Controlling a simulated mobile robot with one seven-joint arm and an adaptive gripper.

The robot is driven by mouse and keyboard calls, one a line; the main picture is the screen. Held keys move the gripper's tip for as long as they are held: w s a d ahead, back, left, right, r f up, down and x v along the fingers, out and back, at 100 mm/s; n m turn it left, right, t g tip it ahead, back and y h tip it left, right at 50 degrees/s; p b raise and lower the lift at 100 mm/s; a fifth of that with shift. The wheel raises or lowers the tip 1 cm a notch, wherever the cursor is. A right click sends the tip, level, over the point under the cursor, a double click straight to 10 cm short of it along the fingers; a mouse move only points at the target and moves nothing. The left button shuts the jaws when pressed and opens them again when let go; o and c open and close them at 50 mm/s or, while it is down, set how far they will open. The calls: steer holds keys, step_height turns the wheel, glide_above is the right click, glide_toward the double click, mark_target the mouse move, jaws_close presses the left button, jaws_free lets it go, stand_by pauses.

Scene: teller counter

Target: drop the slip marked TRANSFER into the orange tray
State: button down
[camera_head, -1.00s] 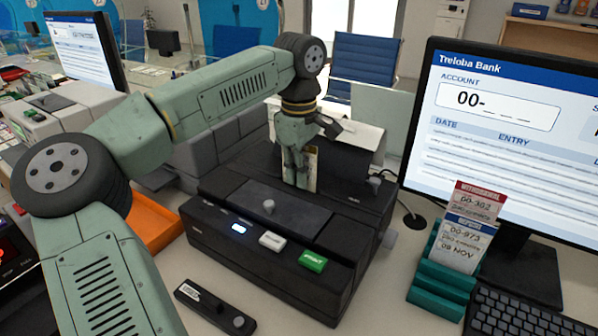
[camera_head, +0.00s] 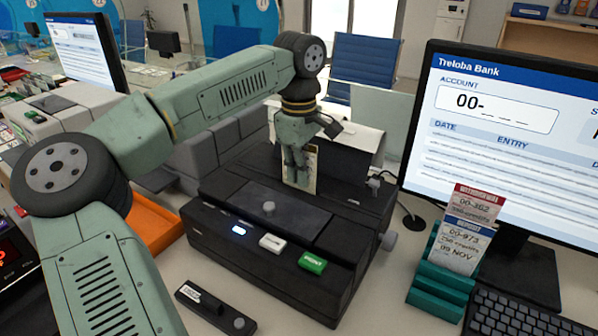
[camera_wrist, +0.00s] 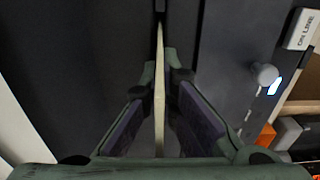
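A pale slip (camera_head: 304,168) stands upright at the top of the black printer (camera_head: 290,230). Its marking is too small to read. My gripper (camera_head: 292,168) points down at it, one finger partly in front of it. In the wrist view the slip (camera_wrist: 159,100) shows edge-on between my two finger pads (camera_wrist: 160,115), with a narrow dark gap on each side, so the gripper looks open around it. The orange tray (camera_head: 158,226) lies left of the printer, partly hidden behind my arm. An orange patch also shows at the right in the wrist view (camera_wrist: 266,135).
A green rack (camera_head: 438,278) at the right holds a red-headed slip (camera_head: 475,203) and a blue-headed slip (camera_head: 460,245). A monitor (camera_head: 510,150) and keyboard (camera_head: 525,305) stand beside it. A small black device (camera_head: 214,308) lies before the printer.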

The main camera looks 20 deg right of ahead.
steer(key=shift+r+p, duration=2.9)
steer(key=shift+r, duration=2.6)
